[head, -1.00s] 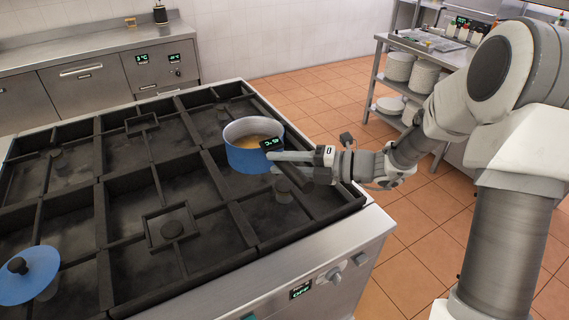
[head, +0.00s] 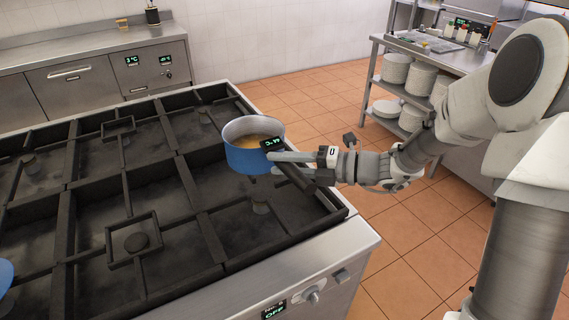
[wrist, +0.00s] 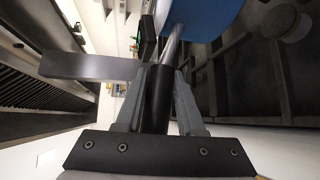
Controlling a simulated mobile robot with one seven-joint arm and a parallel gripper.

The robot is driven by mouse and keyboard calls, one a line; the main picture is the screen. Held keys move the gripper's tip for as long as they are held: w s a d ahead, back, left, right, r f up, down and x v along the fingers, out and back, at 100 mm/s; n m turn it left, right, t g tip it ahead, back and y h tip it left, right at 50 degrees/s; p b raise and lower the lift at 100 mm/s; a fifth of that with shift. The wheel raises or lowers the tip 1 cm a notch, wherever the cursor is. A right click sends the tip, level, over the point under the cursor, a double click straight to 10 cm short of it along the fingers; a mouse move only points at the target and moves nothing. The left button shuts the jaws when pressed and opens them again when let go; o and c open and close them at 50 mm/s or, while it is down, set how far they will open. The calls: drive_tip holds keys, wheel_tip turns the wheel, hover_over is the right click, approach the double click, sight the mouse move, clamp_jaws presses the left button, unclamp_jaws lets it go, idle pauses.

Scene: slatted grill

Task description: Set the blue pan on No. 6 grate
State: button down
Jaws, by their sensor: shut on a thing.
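The blue pan (head: 244,160) has a pale inside with orange-brown contents and a small dark display on its handle side. It is upright over the right part of the grill in the head view. My gripper (head: 290,165) is shut on the pan's handle, to the right of the pan. In the wrist view the handle (wrist: 173,48) runs between the fingers to the blue pan side (wrist: 205,15). I cannot tell whether the pan touches the bars below. The dark grates (head: 150,200) show no readable numbers, so I cannot tell which is No. 6.
A blue lid or pan edge (head: 5,275) shows at the far left. The stove front (head: 330,280) has knobs and an OFF display. A steel shelf with plates (head: 410,80) stands at the back right. A steel counter (head: 90,70) is behind the stove.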

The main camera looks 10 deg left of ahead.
drive_tip(key=shift+w+r, duration=0.1)
drive_tip(key=shift+r, duration=0.05)
drive_tip(key=shift+p, duration=0.4)
wheel_tip(320, 180, down, 10)
drive_tip(key=b, duration=0.3)
drive_tip(key=shift+r+b, duration=0.15)
drive_tip(key=shift+b, duration=0.15)
idle(1.2)
drive_tip(key=shift+f, duration=0.7)
idle(0.5)
drive_tip(key=shift+c, duration=2.2)
unclamp_jaws()
drive_tip(key=shift+d, duration=0.1)
drive_tip(key=shift+f, duration=0.25)
drive_tip(key=v, duration=1.7)
drive_tip(key=shift+d+p, duration=0.25)
drive_tip(key=shift+p, duration=0.1)
